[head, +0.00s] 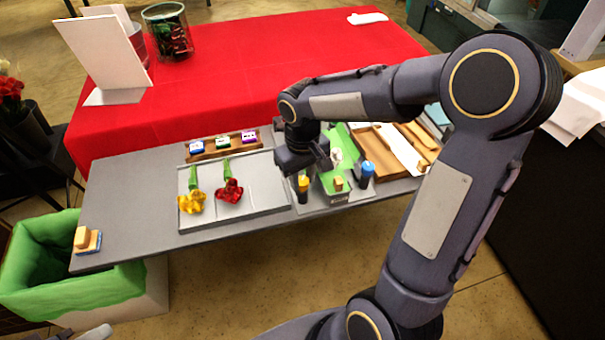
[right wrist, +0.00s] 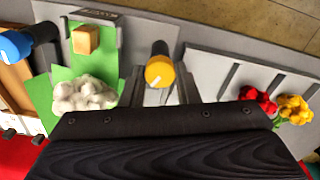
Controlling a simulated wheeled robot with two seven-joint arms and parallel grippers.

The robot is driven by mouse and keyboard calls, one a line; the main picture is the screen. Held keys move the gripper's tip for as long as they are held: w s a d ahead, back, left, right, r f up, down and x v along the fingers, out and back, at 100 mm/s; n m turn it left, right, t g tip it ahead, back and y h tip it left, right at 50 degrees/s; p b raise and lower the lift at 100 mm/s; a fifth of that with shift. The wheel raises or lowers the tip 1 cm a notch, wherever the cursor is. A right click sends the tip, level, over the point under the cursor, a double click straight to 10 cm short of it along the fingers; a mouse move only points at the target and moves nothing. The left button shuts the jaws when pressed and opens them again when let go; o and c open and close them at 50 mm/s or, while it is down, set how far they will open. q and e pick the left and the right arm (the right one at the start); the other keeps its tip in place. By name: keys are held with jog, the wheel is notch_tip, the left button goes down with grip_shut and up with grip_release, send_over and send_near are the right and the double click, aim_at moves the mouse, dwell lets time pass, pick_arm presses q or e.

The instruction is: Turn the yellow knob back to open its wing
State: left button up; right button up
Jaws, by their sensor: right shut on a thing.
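The yellow knob (head: 303,183) stands upright on a dark post at the left side of the wrapping fixture (head: 340,199). In the right wrist view the yellow knob (right wrist: 159,71) is between the two fingers. My right gripper (head: 303,169) reaches down from above and is shut on the knob. A blue knob (head: 367,171) stands on the fixture's right side. Green paper (head: 345,144) lies on the fixture with a white flower (right wrist: 84,94) on it. The wing by the yellow knob is partly hidden by my gripper, so its angle is unclear.
A grey tray (head: 262,216) with a yellow flower (head: 191,202) and a red flower (head: 229,192) lies to the left. A wooden tray (head: 381,160) lies to the right. A wooden block (right wrist: 86,39) is on the green paper. A green-lined bin (head: 128,281) stands at far left.

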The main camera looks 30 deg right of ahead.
aim_at(303, 180)
jog(key=n+p, duration=0.1)
jog(key=n, duration=0.4)
jog(key=shift+n, duration=0.3)
dwell(0.4)
jog(key=o, duration=1)
jog(key=shift+c, duration=0.2)
notch_tip(303, 180, up, 8)
jog(key=shift+f, duration=0.1)
